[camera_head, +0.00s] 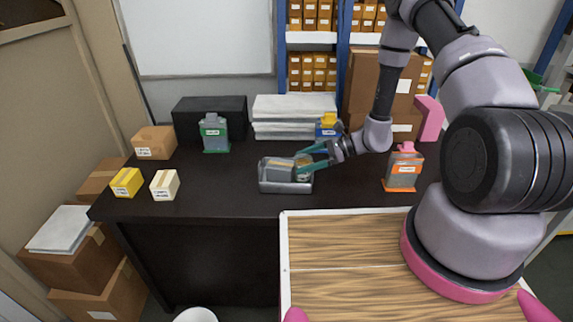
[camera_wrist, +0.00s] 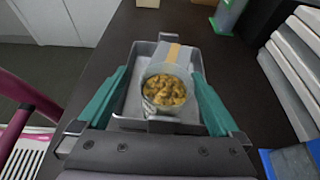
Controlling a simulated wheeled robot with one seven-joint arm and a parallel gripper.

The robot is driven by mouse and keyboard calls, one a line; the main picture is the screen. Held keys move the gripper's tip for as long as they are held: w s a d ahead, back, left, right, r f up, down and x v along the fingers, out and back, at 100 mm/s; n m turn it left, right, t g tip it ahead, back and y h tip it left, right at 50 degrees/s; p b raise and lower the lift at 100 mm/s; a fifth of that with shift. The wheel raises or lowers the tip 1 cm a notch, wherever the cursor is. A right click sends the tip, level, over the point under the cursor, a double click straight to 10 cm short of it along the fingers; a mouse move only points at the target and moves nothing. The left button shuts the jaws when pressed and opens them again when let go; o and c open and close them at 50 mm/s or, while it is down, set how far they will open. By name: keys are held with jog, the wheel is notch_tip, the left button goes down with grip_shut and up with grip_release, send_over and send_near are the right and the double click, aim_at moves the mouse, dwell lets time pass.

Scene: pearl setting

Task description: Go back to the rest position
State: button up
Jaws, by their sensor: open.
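My gripper (camera_head: 312,155) is open at the grey tray (camera_head: 286,187) on the dark table. In the wrist view its two green fingers (camera_wrist: 164,98) stand apart on either side of a clear container (camera_wrist: 167,70) with brown-yellow bits in it. The container is inside the tray, which also shows in the wrist view (camera_wrist: 137,80). A visible gap lies between the fingers and the container. My arm reaches in from the right.
On the dark table (camera_head: 222,205) stand a green-based bottle (camera_head: 213,133), an orange-based bottle (camera_head: 404,168), a blue-based bottle with yellow top (camera_head: 328,127), a yellow box (camera_head: 126,182), a white box (camera_head: 165,185) and a cardboard box (camera_head: 154,142). White stacks (camera_head: 292,117) stand behind.

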jog(key=v, duration=0.3)
jog(key=shift+r, duration=0.15)
jog(key=shift+d+r, duration=0.1)
jog(key=shift+r, duration=0.25)
jog(key=s+d+r+n+h, duration=0.1)
jog(key=r+n, duration=0.2)
jog(key=r, duration=0.5)
jog(key=s+d+r+n+g+h, duration=0.1)
jog(key=s+r+n+h, duration=0.15)
jog(key=r, duration=0.55)
jog(key=s+d+r+n+h, duration=0.1)
jog(key=r+n, duration=0.2)
jog(key=r, duration=0.5)
jog(key=s+d+r+n+t+h, duration=0.2)
jog(key=s+d+r+t+h, duration=0.1)
jog(key=s+r, duration=0.4)
jog(key=s+d+r+n+t+h, duration=0.3)
jog(key=s+d+r, duration=0.4)
jog(key=r, duration=0.5)
jog(key=shift+s+d+r+n+t+h, duration=0.15)
jog(key=shift+s+d+n+t+h, duration=0.25)
jog(key=shift+t, duration=0.5)
